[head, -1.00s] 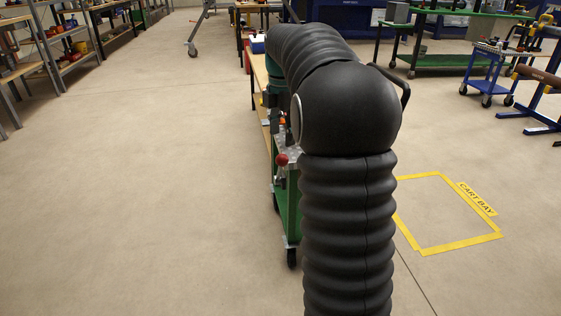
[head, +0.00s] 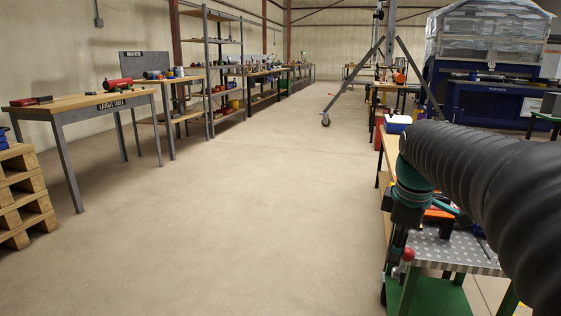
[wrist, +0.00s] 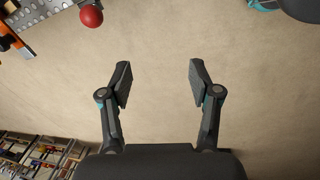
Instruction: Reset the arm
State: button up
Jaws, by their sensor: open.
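My arm, in black ribbed sleeving, enters the head view from the right edge and reaches forward. Its teal and dark wrist end hangs beside the left side of a green cart (head: 470,245) with a perforated metal top. My gripper (wrist: 160,76) shows clearly in the wrist view. Its two dark fingers are wide apart with nothing between them, over bare concrete floor. The fingertips cannot be made out in the head view.
A red ball knob (head: 408,254) on the cart's near corner is close to my wrist; it also shows in the wrist view (wrist: 91,16). A layout table (head: 85,101) and wooden pallets (head: 22,200) stand at left. The middle floor is clear.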

jog(key=s+a+f+m+t, duration=0.1)
jog(key=s+a+f+m, duration=0.2)
jog(key=s+m, duration=0.3)
jog(key=s+a+f+m+t, duration=0.2)
jog(key=s+a+f+m, duration=0.2)
jog(key=s, duration=0.7)
jog(key=shift+s+a+m+p, duration=0.4)
jog(key=shift+a+m, duration=0.1)
jog(key=shift+m, duration=0.4)
